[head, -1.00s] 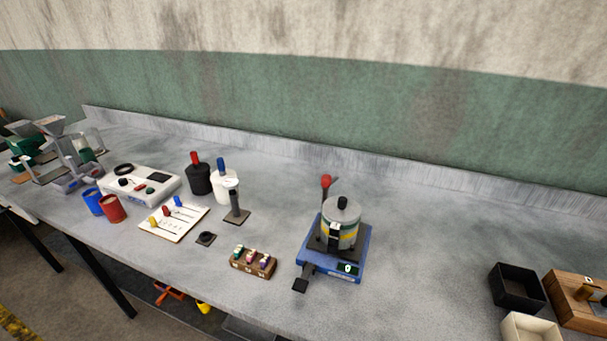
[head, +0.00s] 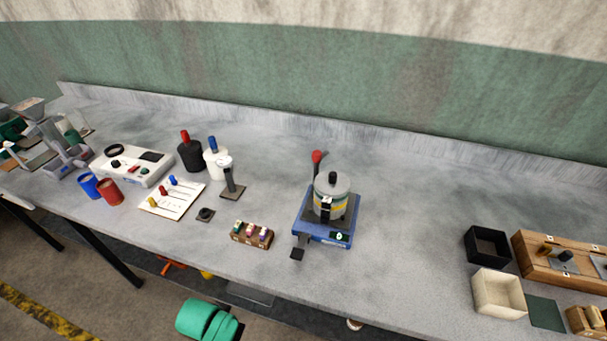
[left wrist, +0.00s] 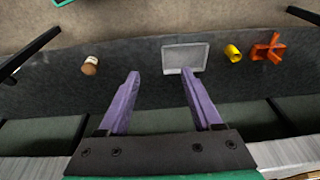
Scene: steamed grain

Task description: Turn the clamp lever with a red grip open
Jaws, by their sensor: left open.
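The clamp lever with a red grip (head: 317,157) stands up at the back left of a blue base (head: 323,233) in the head view. Its dark rod is nearly upright, and its lower end is hidden behind the pot. A grey lidded pot (head: 333,188) with a black knob and a yellow band sits on the base. My left gripper (left wrist: 159,72) shows in the left wrist view with two purple fingers spread apart and nothing between them. It is away from the lever, which is not in that view. My right gripper is in neither view.
A wooden block with several small pieces (head: 252,236) and a dark stand (head: 229,178) are left of the base. A black box (head: 487,245) and a cream box (head: 497,294) stand right. The left wrist view shows a pale tray (left wrist: 185,58) and an orange cross-shaped thing (left wrist: 269,47).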

